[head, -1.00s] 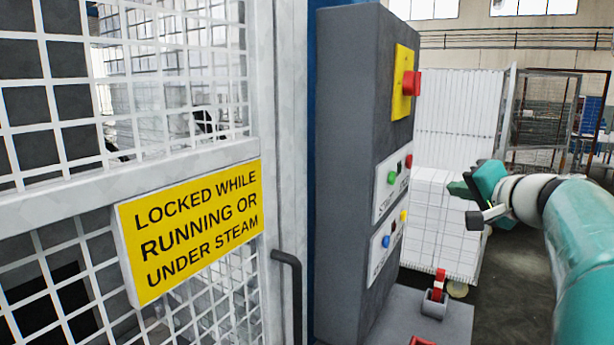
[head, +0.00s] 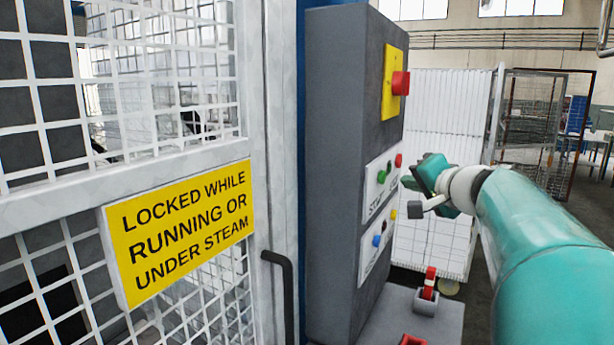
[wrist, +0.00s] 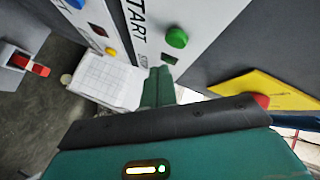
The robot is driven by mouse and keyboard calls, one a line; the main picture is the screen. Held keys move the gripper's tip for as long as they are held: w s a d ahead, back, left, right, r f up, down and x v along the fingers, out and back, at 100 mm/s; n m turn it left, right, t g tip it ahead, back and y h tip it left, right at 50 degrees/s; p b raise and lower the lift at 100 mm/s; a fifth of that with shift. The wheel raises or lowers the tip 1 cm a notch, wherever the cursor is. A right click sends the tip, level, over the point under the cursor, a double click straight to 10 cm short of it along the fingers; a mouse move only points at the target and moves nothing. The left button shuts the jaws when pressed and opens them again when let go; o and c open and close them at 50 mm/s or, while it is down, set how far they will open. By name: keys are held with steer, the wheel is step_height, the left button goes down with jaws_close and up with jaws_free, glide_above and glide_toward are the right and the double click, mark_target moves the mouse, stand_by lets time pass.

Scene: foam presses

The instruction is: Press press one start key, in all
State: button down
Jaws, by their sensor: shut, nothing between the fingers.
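The green start key (head: 381,177) sticks out of the white START/STOP plate (head: 372,193) on the grey control box (head: 345,150). In the wrist view the green key (wrist: 177,38) is whole and uncovered, above and slightly right of my fingertips. My gripper (head: 407,183) is in front of the plate, to the right of the key, in the head view. In the wrist view its dark green fingers (wrist: 158,72) are shut together and empty, and a gap to the key shows. I cannot tell the exact distance to the plate.
The red stop key (head: 398,160) is close by. A red mushroom button (head: 400,83) on a yellow plate (head: 388,85) is above. Blue (head: 376,240) and yellow (head: 393,214) keys are below. A mesh gate with a yellow sign (head: 180,232) stands left; a red lever (head: 429,283) is below.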

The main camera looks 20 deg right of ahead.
steer(key=shift+w+a, duration=0.55)
steer(key=shift+w, duration=0.15)
stand_by(1.5)
steer(key=shift+w+a, duration=0.25)
steer(key=shift+w, duration=0.1)
steer(key=shift+w+a, duration=0.3)
steer(key=shift+w, duration=0.05)
stand_by(1.0)
steer(key=shift+s+d, duration=0.1)
steer(key=shift+s, duration=0.05)
steer(key=shift+s+d, duration=0.45)
steer(key=shift+s, duration=0.1)
steer(key=shift+s+d, duration=0.75)
steer(key=shift+s, duration=0.25)
steer(key=shift+s+d, duration=0.75)
steer(key=shift+s, duration=0.25)
